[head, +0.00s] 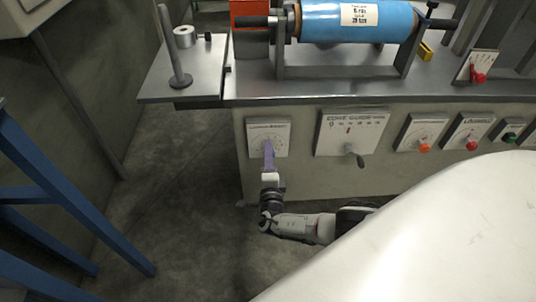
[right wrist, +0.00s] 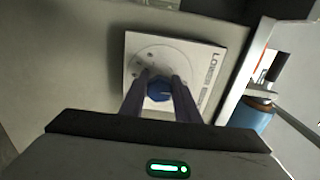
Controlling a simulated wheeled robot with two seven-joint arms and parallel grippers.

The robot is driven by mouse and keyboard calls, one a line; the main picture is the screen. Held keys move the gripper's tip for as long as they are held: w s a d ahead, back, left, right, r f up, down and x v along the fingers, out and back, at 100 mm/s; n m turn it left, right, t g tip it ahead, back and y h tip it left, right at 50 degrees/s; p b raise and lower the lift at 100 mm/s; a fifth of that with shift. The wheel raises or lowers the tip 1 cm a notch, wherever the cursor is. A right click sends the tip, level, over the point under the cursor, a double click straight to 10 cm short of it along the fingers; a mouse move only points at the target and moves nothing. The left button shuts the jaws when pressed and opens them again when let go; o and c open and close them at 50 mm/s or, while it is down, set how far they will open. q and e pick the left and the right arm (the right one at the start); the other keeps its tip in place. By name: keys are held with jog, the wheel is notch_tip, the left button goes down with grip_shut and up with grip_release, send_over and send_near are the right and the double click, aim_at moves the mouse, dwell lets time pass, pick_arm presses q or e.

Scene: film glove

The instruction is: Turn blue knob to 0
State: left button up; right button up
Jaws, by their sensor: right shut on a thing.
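The blue knob (right wrist: 159,91) sits on a white square dial plate (right wrist: 135,48) in the right wrist view. My right gripper's (right wrist: 160,84) two dark fingers stand on either side of the knob and are shut on it. In the head view the dial plate (head: 281,129) is at the left end of the machine's front. My right gripper (head: 268,146) reaches up to it from below and hides the knob there. I cannot read the knob's setting. My left gripper is not in view.
To the right on the machine's front (head: 307,178) are an edge guide plate (head: 338,126) with a dark lever and plates with red-orange knobs (head: 425,148). A blue roller (head: 345,20) lies above. A blue frame (head: 60,200) stands at the left; the floor between is clear.

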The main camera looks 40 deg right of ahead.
jog(key=o, duration=1)
jog(key=shift+o, duration=0.2)
jog(key=shift+s, duration=0.1)
jog(key=p+v, duration=0.3)
jog(key=v, duration=0.7)
jog(key=shift+p, duration=0.35)
jog(key=shift+s+f, duration=0.1)
jog(key=shift+s, duration=0.1)
